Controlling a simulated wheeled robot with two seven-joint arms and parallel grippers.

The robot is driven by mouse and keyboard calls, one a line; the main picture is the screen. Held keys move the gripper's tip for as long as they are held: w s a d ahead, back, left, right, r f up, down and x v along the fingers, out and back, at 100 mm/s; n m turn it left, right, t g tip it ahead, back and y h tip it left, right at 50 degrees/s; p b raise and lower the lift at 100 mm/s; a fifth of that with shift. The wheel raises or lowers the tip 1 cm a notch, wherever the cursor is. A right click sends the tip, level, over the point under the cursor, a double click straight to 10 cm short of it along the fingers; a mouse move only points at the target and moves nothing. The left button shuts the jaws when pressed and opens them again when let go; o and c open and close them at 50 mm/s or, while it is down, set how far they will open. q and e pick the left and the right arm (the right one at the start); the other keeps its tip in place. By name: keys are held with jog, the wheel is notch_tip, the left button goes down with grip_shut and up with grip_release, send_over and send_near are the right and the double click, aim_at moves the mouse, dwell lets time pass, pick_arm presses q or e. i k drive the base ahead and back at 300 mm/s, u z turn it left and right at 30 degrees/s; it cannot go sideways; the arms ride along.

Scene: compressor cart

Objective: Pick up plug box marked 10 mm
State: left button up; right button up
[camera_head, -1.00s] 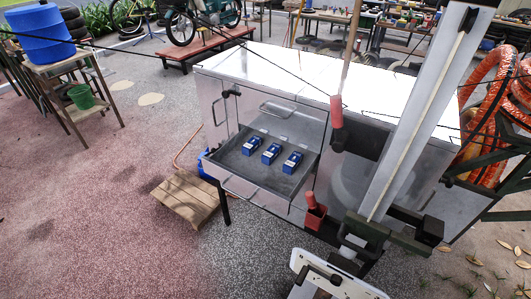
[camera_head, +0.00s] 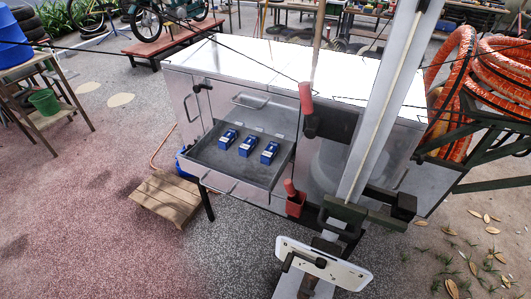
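Three small blue boxes with pale labels lie in a row in an open grey drawer (camera_head: 215,168) of the metal cabinet. They are the left box (camera_head: 228,138), the middle box (camera_head: 247,146) and the right box (camera_head: 269,153). The boxes stand apart from one another. Their markings are too small to read, so I cannot tell which one is marked 10 mm. Neither of my grippers can be made out in the head view.
The metal cabinet (camera_head: 240,62) has a bright, clear top. A tall grey beam (camera_head: 385,110) rises at its right front, near a red-handled tool (camera_head: 306,98). A wooden pallet (camera_head: 165,198) lies at the lower left. Orange hoses (camera_head: 490,85) are coiled at right.

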aim_at(268, 155)
jog(key=u, duration=0.05)
jog(key=k, duration=1.05)
jog(key=z, duration=0.7)
jog(key=i, duration=0.6)
jog(key=z, duration=0.1)
